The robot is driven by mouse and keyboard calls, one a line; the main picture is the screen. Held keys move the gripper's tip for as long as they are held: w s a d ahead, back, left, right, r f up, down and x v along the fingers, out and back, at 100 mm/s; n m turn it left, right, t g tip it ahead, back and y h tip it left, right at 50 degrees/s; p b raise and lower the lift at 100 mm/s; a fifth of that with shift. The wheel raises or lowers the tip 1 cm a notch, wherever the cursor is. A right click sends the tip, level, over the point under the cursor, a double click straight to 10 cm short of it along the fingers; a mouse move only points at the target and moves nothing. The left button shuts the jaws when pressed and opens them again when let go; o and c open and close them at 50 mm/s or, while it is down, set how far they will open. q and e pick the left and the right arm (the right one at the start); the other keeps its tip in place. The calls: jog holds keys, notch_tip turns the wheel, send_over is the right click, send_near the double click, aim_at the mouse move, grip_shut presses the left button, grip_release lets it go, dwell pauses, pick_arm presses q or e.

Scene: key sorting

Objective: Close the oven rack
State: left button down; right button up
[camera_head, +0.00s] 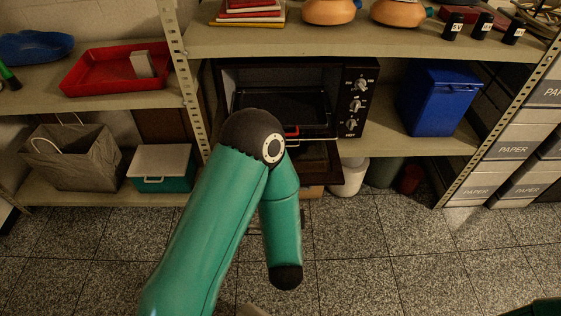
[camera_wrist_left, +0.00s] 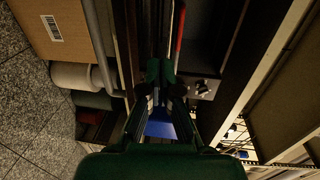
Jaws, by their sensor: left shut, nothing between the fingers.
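The black oven (camera_head: 345,75) stands on the middle shelf with its front open. Its door (camera_head: 322,160) is folded down. A dark rack or tray (camera_head: 310,108) sits in the opening, with a short red strip (camera_head: 291,130) at its front; how far it sticks out is hard to tell. A red strip (camera_wrist_left: 180,35) also shows in the left wrist view, just beyond my left gripper (camera_wrist_left: 161,72). That gripper is shut and empty, close to the oven front; whether it touches the rack is unclear. The head view hides it behind my green arm. My right gripper is out of view.
A blue bin (camera_head: 437,100) stands right of the oven. A red tray (camera_head: 112,70) lies on the left shelf, with a grey bag (camera_head: 75,157) below. The tiled floor (camera_head: 380,260) in front is clear.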

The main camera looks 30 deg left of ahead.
pick_arm(q)
jog(key=b+x, duration=0.2)
jog(key=x, duration=0.1)
jog(key=b+x, duration=0.2)
jog(key=x, duration=0.2)
jog(key=r+b+x, duration=0.1)
jog(key=b+x, duration=0.2)
jog(key=shift+w+a, duration=0.15)
jog(key=shift+w, duration=0.2)
jog(key=shift+r, duration=0.1)
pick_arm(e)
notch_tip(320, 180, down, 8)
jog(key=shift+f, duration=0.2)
